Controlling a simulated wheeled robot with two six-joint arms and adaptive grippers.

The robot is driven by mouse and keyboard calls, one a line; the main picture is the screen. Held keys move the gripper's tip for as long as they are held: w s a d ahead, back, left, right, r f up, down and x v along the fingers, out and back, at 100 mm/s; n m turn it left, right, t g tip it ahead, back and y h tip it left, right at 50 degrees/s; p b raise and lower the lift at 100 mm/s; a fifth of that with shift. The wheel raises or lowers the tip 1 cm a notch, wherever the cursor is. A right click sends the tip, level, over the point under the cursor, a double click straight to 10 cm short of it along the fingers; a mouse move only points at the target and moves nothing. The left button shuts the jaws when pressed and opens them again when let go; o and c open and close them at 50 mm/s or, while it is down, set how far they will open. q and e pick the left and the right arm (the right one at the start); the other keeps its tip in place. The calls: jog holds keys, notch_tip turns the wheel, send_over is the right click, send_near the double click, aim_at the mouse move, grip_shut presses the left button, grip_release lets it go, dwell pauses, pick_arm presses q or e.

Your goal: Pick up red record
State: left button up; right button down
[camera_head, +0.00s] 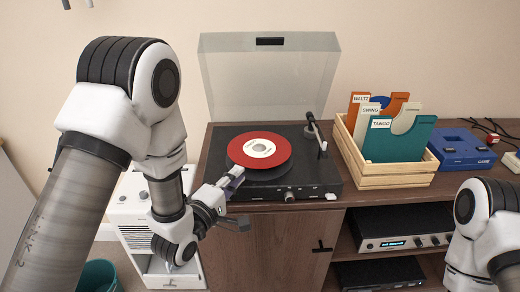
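The red record (276,143) with a pale center label lies over the dark platter of the turntable (314,188), whose clear lid stands open. My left gripper (241,198) is at the turntable's front left corner. Its fingers look spread, with one finger close to the record's front left edge and the other lower, in front of the cabinet. Nothing shows between them. I cannot tell whether the upper finger touches the record. My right arm shows at the right edge, but its gripper is out of view.
A wooden crate (396,181) of record sleeves stands right of the turntable, with a blue game console (461,148) beyond it. The tonearm (316,133) is at the record's right. The wooden cabinet (262,250) holds an amplifier (400,242) on its shelf. A teal bin (98,277) is at lower left.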

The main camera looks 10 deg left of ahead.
pick_arm(q)
jog(key=x, duration=0.4)
jog(key=shift+w, duration=0.1)
grip_shut()
